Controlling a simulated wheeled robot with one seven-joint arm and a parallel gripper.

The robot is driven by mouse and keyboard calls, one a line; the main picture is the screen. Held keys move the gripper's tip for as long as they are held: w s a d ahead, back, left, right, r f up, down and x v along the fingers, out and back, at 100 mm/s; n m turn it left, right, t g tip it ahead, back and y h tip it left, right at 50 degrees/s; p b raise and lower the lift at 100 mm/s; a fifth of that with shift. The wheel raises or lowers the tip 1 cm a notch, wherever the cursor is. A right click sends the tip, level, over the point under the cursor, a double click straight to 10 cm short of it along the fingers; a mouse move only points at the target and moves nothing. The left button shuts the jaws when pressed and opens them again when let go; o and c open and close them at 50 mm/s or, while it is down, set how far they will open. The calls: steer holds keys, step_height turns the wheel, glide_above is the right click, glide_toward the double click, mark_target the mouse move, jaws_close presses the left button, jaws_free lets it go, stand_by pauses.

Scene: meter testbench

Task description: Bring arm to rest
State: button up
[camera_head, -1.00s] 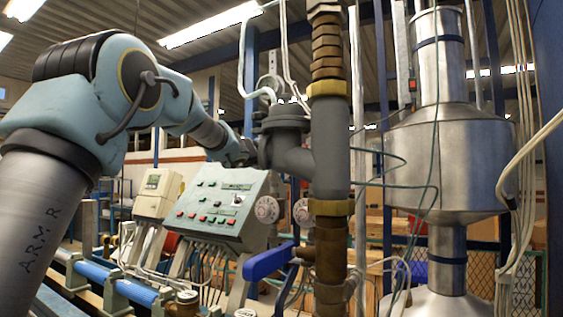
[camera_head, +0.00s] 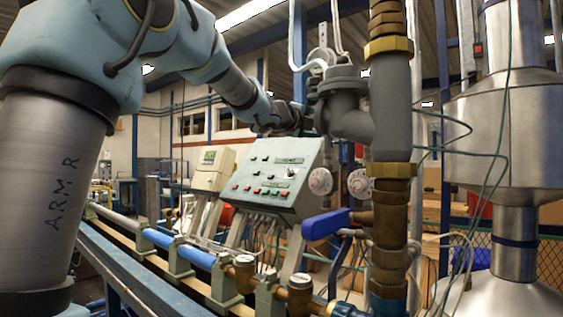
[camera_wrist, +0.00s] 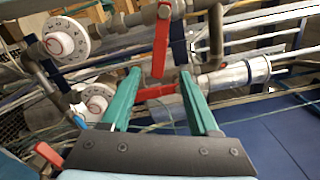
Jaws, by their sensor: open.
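My arm, marked "ARM R", rises at the left of the head view and reaches right, above the control panel (camera_head: 277,177). Its end is at the upper middle, close to the grey pipe fitting (camera_head: 345,103); my fingers cannot be made out there. In the wrist view my gripper (camera_wrist: 158,80) has two green fingers standing apart with nothing held between them. A red lever (camera_wrist: 161,42) shows just beyond the fingertips, and a second red handle (camera_wrist: 155,91) shows in the gap behind them. I cannot tell whether either touches a finger.
A vertical pipe (camera_head: 391,110) with brass joints and a blue valve handle (camera_head: 325,223) stand right of the panel. A large metal vessel (camera_head: 512,130) is at the right. A blue pipe (camera_head: 195,254) runs along the bench. Round dials (camera_wrist: 66,39) are left of my fingers.

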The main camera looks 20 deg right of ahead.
steer(key=w+a+f+n+t+y, duration=0.1)
steer(key=w+a+f+n+y, duration=0.2)
steer(key=a+f+n+y, duration=0.55)
steer(key=w+a+f+n+y, duration=0.3)
steer(key=a+f+n, duration=0.7)
steer(key=a+f, duration=0.75)
steer(key=s+a+f+n+g+y, duration=0.3)
steer(key=s+a+f+n, duration=0.45)
steer(key=a+f, duration=0.4)
steer(key=s+a+f+n+g, duration=0.2)
steer(key=s+a+f+n, duration=0.1)
steer(key=s, duration=0.5)
steer(key=s+a+f+n+g+y, duration=0.1)
steer(key=s+a+f+n+g, duration=0.2)
steer(key=s, duration=0.5)
step_height(320, 180, down, 2)
steer(key=shift+s+a+f+n, duration=0.15)
steer(key=shift+a+n, duration=0.35)
steer(key=shift+a, duration=0.5)
steer(key=shift+c, duration=0.3)
